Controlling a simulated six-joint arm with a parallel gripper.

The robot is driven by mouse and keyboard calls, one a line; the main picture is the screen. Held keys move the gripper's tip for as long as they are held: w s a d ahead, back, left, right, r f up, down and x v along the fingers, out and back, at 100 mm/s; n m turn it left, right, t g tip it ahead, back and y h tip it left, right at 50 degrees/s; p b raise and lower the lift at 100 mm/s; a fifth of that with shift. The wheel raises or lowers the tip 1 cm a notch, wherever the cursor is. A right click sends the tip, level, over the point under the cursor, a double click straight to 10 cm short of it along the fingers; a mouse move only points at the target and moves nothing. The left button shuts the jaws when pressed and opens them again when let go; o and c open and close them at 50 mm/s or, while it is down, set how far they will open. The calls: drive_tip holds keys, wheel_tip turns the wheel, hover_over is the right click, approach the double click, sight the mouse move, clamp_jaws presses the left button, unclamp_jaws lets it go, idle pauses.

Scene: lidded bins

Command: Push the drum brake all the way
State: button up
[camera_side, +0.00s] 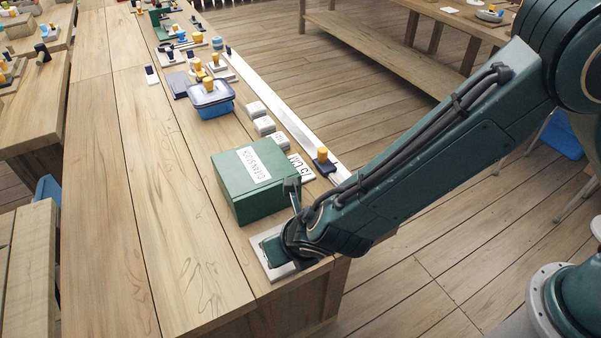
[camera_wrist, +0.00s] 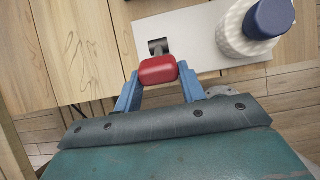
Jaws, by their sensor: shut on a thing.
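A white dimpled drum (camera_wrist: 238,38) with a dark blue cap (camera_wrist: 269,18) stands on the plate to the right, apart from the handle. My gripper (camera_wrist: 159,78) has its two blue fingers shut on the red handle, one at each side. In the side view, the plate (camera_side: 262,252) lies at the bench's near end, and my wrist covers the handle and drum.
A green box (camera_side: 228,184) with a white label stands just behind the plate, close to my wrist. A pale rail (camera_side: 270,97) runs along the bench's right edge. A blue tub (camera_side: 212,105) and several small fixtures stand farther back. The bench top left of the box is clear.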

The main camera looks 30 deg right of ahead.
drive_tip(key=shift+s+f, duration=0.15)
drive_tip(key=o, duration=0.9)
drive_tip(key=shift+o, duration=0.4)
drive_tip(key=shift+r, duration=0.2)
drive_tip(key=v, duration=1.3)
drive_tip(key=shift+r, duration=0.25)
drive_tip(key=shift+s, duration=0.1)
